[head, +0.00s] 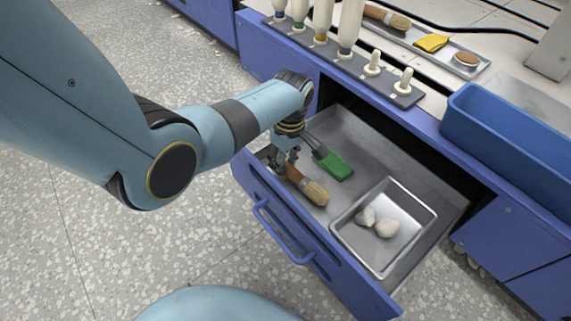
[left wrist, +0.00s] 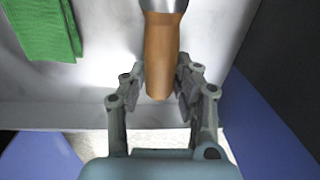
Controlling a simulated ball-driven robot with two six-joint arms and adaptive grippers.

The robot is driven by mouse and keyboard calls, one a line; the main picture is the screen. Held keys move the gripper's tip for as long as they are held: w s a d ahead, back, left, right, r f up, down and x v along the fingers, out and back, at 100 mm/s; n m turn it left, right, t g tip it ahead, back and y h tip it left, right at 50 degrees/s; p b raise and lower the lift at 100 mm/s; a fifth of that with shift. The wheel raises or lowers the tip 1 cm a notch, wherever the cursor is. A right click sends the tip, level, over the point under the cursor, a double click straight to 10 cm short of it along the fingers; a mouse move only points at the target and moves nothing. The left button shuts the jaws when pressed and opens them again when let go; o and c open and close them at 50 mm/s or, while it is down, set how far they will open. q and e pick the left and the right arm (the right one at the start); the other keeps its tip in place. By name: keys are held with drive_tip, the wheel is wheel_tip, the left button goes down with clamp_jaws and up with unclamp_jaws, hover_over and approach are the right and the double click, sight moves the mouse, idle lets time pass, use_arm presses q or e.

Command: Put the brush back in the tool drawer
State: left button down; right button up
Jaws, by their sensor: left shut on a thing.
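The brush (head: 314,192), with a wooden handle and pale bristles, is inside the open tool drawer (head: 345,118). My left gripper (head: 284,163) reaches down into the drawer near its front panel and is shut on the handle end. In the left wrist view, the wooden handle (left wrist: 160,50) lies between the two fingers of the left gripper (left wrist: 161,78), with its metal collar at the top edge. The fingers hide part of the handle in the head view. I cannot tell whether the brush touches the drawer floor. My right gripper is not in view.
A green item (head: 333,166) lies beside the brush in the drawer. A metal pan (head: 433,212) with pale lumps fills the drawer's right part. On the counter are a blue bin (head: 470,125), a peg rack (head: 340,62) and a tray (head: 485,66) with another brush (head: 388,18).

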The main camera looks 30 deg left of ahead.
use_arm(q)
drive_tip(key=shift+f, duration=0.15)
drive_tip(key=c, duration=1)
unclamp_jaws()
